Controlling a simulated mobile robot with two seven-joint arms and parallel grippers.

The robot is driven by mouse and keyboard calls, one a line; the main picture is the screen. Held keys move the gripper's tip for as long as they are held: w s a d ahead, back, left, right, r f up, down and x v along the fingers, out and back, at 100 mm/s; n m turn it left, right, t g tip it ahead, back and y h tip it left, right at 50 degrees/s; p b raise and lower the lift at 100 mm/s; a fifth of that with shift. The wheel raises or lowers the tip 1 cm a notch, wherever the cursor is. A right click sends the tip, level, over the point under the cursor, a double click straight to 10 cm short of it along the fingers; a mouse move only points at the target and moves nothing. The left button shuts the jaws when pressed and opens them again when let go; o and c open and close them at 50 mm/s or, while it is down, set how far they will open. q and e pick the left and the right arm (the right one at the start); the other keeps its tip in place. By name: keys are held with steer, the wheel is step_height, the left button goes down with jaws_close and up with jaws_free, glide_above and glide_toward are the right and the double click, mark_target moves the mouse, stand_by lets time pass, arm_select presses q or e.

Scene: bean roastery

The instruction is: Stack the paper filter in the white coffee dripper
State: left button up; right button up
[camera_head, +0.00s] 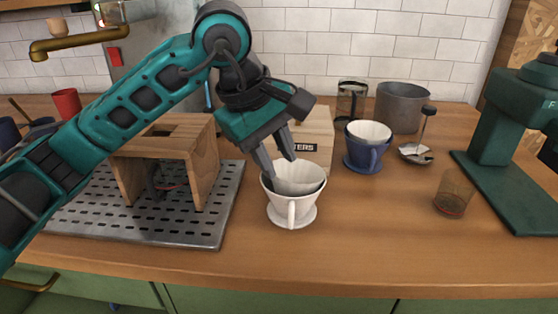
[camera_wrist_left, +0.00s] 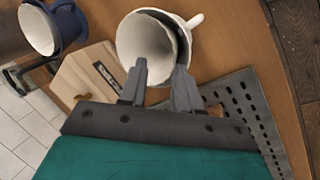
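The white coffee dripper (camera_head: 292,215) stands upright on the wooden counter, its handle toward me. The pale paper filter (camera_head: 298,178) sits inside it, open side up, with a dark gap between filter and dripper wall on one side. In the left wrist view the filter (camera_wrist_left: 146,45) lies within the dripper (camera_wrist_left: 184,39). My left gripper (camera_head: 277,167) reaches down from above to the filter's rim. Its two fingers are apart, with a visible gap between them. The fingers (camera_wrist_left: 159,78) overlap the near rim; whether they touch it is unclear. My right gripper is not in view.
A wooden filter box (camera_head: 318,130) stands right behind the dripper. A blue dripper (camera_head: 366,158) holding a filter is at the back right. A perforated metal tray (camera_head: 200,232) with a wooden stand (camera_head: 205,160) is at left. A small glass (camera_head: 453,193) and green machine (camera_head: 500,150) are right.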

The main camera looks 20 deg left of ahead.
arm_select(q)
steer(key=p+v, duration=0.1)
steer(key=v, duration=0.9)
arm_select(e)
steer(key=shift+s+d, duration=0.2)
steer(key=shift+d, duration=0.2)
arm_select(q)
steer(key=shift+f, duration=0.1)
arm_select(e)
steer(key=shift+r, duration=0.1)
